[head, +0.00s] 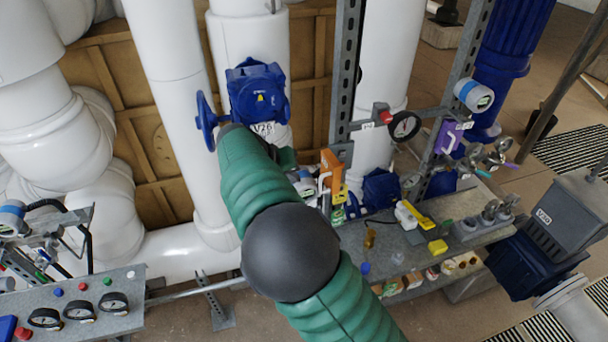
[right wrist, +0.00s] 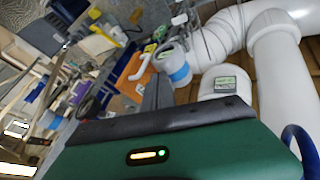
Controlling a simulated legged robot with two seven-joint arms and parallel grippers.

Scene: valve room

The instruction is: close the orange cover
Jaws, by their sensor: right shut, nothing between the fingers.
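The orange cover (head: 331,165) is a small panel with a white handle, on the metal frame just right of the blue valve in the head view. In the right wrist view the orange cover (right wrist: 147,77) shows above my green wrist housing, its white handle facing the camera. How far it stands open I cannot tell. My right arm reaches up from the bottom, and my right gripper (head: 287,158) shows as a small dark green part left of the cover, apart from it. It is shut and empty; its fingertips are mostly hidden behind the forearm. My left gripper is not in view.
A blue valve (head: 257,92) labelled V26 and its handwheel are close beside my wrist. A purple cover (head: 448,137) with a white handle is further right. A grey bench (head: 400,240) holds several small items. Upright metal struts (head: 344,80) stand behind the orange cover.

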